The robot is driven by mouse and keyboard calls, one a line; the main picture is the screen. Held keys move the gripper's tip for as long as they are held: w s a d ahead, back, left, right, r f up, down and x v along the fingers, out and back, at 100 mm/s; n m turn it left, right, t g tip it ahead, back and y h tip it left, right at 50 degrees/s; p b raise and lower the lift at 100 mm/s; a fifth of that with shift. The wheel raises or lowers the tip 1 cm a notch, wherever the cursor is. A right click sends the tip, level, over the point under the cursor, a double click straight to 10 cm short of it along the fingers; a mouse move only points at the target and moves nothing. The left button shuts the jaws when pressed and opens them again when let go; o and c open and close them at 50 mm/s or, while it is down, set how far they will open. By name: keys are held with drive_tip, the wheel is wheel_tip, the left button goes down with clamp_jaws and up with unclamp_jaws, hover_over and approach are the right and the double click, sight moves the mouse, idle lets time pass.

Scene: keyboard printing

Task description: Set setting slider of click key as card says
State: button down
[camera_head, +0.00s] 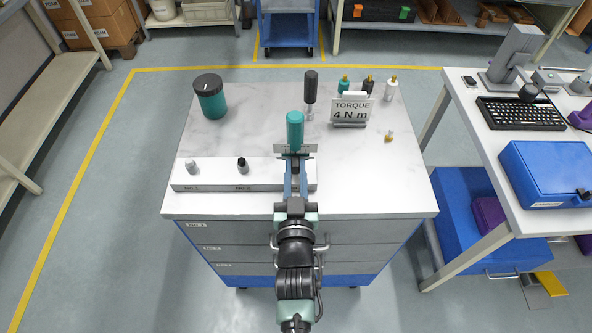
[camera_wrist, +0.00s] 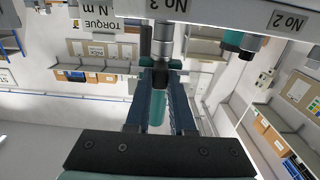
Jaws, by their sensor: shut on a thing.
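A card (camera_head: 351,112) on a stand at the back of the worktop reads "TORQUE 4 N m". A teal-handled tool (camera_head: 295,128) stands upright at the right end of the white rack (camera_head: 215,180); I take it for the click key. In the wrist view its silver shank (camera_wrist: 163,40) is beside the "No 3" label. My gripper (camera_head: 295,168) is shut on the tool's dark part below the teal handle; the fingertips (camera_wrist: 160,77) also show in the wrist view. The setting slider and any scale are too small or hidden to make out.
Two short pieces stand at No.1 (camera_head: 192,167) and No.2 (camera_head: 242,165). Behind are a teal cylinder with black top (camera_head: 211,102), a black-handled tool (camera_head: 310,88), small gold-topped pieces (camera_head: 368,87) and a brass bit (camera_head: 389,137). The front right worktop is clear.

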drive_tip(key=c, duration=0.8)
unclamp_jaws()
drive_tip(key=shift+o, duration=0.2)
drive_tip(key=s, duration=1.3)
drive_tip(key=shift+b, duration=0.45)
